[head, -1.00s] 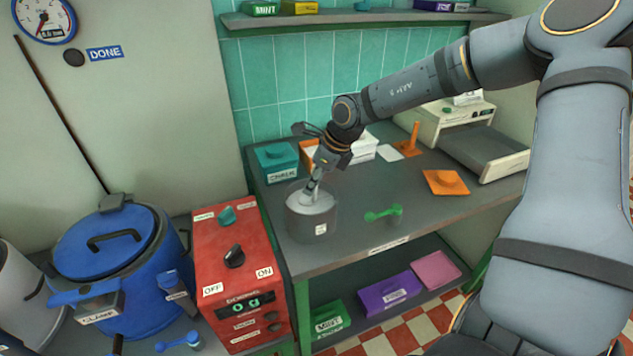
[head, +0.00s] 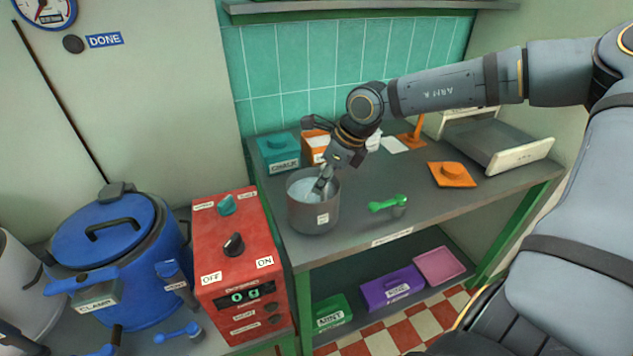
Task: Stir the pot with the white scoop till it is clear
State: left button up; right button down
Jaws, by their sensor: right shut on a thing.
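The grey pot (head: 316,218) stands upright on the dark counter, with a white label on its side. Pale blue-grey liquid (head: 302,190) shows inside it, below the rim. My right gripper (head: 325,184) reaches down into the pot's mouth from the upper right. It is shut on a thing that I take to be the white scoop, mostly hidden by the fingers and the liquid. My left gripper is not in view.
A green scoop (head: 388,204) lies right of the pot. Teal (head: 279,155) and orange boxes stand behind it. A red control box (head: 240,270) and blue lidded vessel (head: 115,255) are at left. An orange lid (head: 452,174) and a scale (head: 500,150) are at right.

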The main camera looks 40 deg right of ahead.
notch_tip(320, 180, up, 12)
jog(key=p, duration=0.8)
dwell(0.4)
dwell(0.4)
